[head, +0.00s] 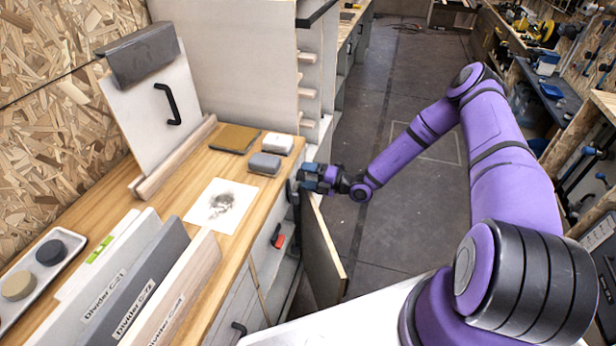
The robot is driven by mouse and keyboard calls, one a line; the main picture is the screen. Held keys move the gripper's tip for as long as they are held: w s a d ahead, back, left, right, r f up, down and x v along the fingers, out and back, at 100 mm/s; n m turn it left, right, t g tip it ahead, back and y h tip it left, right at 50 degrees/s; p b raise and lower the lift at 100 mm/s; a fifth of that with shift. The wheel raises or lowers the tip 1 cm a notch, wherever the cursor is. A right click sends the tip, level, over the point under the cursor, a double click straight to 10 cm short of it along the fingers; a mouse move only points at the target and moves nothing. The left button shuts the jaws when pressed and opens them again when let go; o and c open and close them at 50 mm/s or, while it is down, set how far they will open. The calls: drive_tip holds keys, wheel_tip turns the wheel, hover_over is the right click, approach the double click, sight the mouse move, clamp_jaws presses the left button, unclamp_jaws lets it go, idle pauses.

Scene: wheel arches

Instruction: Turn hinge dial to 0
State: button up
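My gripper (312,178) is at the front edge of the wooden worktop, above the top of an open cabinet door (323,255). Its fingers point left toward the counter edge. A dark upright part (293,196) shows just below and left of the fingers, by the door's hinge side. I cannot tell whether the fingers touch it or whether they are open or shut. No dial marked as the hinge dial can be made out. A small red and black fitting (279,237) is on the cabinet front left of the door.
The worktop (185,185) holds a grey block (264,164), a white block (277,143), a stained paper sheet (222,205), several upright dividers and a tray (37,270) with two round pieces. A leaning white panel (155,110) has a black handle. The floor (395,220) beyond the door is clear.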

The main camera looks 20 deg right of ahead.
drive_tip(key=v, duration=1)
drive_tip(key=shift+s+d, duration=0.25)
drive_tip(key=shift+d, duration=0.05)
drive_tip(key=s+a+r+n+g+h, duration=0.2)
drive_tip(key=s+r+n+g, duration=0.15)
drive_tip(key=r+n, duration=0.6)
drive_tip(key=s+a+r+n+g+h, duration=0.15)
drive_tip(key=r+n+g, duration=0.25)
drive_tip(key=r+n, duration=0.55)
drive_tip(key=s+a+r+n+g+h, duration=0.15)
drive_tip(key=s+r+n+g, duration=0.25)
drive_tip(key=r+n, duration=0.5)
drive_tip(key=s+d+r+n+t+h, duration=0.2)
drive_tip(key=s+r+n+t+h, duration=0.4)
drive_tip(key=s+r+n, duration=0.9)
drive_tip(key=shift+s+d+r+h, duration=0.35)
drive_tip(key=shift+s+r+h, duration=1.45)
drive_tip(key=shift+s+r, duration=1.9)
